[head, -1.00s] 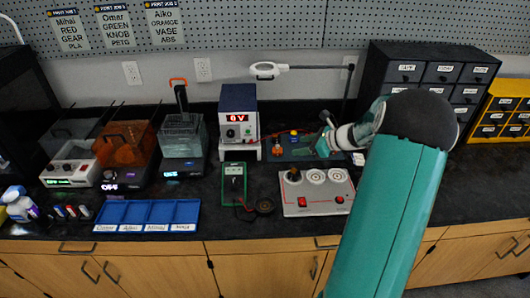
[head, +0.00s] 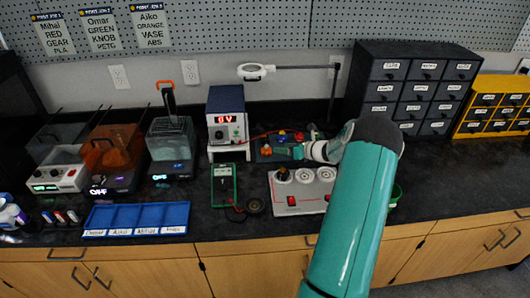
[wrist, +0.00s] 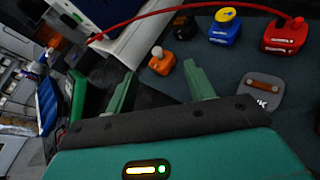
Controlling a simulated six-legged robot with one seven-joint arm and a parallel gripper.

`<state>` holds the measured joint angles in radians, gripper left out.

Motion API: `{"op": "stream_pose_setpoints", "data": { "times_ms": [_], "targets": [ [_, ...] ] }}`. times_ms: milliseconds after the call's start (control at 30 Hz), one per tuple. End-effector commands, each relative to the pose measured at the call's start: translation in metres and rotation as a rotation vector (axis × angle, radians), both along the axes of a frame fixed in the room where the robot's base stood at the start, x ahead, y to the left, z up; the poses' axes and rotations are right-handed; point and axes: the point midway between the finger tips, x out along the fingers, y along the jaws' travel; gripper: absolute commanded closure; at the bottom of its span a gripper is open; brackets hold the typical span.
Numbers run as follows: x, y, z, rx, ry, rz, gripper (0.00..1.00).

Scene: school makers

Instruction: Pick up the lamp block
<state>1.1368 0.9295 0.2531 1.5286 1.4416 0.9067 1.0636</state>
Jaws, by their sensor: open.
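A small orange block with a pale, bulb-like knob, which looks like the lamp block (wrist: 161,63), sits on the dark mat. It also shows in the head view as a small orange shape (head: 266,150). Its label cannot be read. My gripper (wrist: 160,80) is open and empty, its two green fingers spread. In the wrist view the block lies just beyond the gap between the fingertips, with no contact visible. In the head view my gripper (head: 284,151) is low over the mat, just right of the block.
A blue block with a yellow top (wrist: 224,28), a red block (wrist: 284,36) with a red lead, and a grey tile (wrist: 263,95) share the mat (head: 262,160). A power supply (head: 227,120) stands left, a switch panel (head: 300,195) in front.

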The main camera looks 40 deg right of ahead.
Motion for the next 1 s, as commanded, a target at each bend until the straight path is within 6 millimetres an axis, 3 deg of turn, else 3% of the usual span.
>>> {"op": "stream_pose_setpoints", "data": {
  "times_ms": [600,867,1000],
  "targets": [
    [0.07,0.017,-0.028,0.0,-0.001,0.008,0.46],
    [0.073,0.018,-0.029,0.0,-0.001,0.007,0.46],
    [0.073,0.018,-0.029,0.0,-0.001,0.007,0.72]
  ]
}}
